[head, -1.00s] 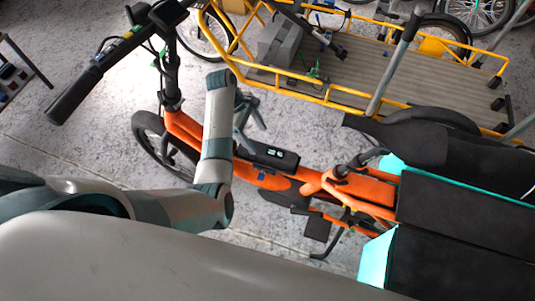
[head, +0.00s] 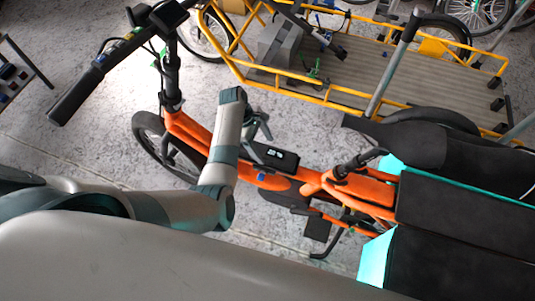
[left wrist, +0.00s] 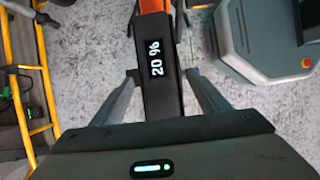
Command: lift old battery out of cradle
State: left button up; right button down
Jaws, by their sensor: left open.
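The old battery (head: 280,158) is a black block with a small lit display, seated along the orange cargo bike's frame (head: 192,132). In the left wrist view the battery (left wrist: 160,98) reads "20 %" and runs up between my fingers. My left gripper (head: 258,126) is open above the battery's front part in the head view. In the left wrist view the left gripper (left wrist: 161,78) has one finger on each side of the battery, with gaps showing. Any cradle under the battery is hidden. My right gripper is not in view.
The handlebar (head: 100,72) stands at the upper left. Black cargo boxes (head: 465,215) with turquoise edges fill the right. A yellow-framed cargo bike (head: 350,92) stands behind. Bare concrete floor (head: 85,150) is free to the left.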

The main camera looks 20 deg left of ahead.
aim_at(268, 151)
pick_arm(q)
jog(key=shift+x, duration=1.8)
jog(key=shift+w, duration=0.15)
grip_shut()
jog(key=shift+w+r, duration=0.1)
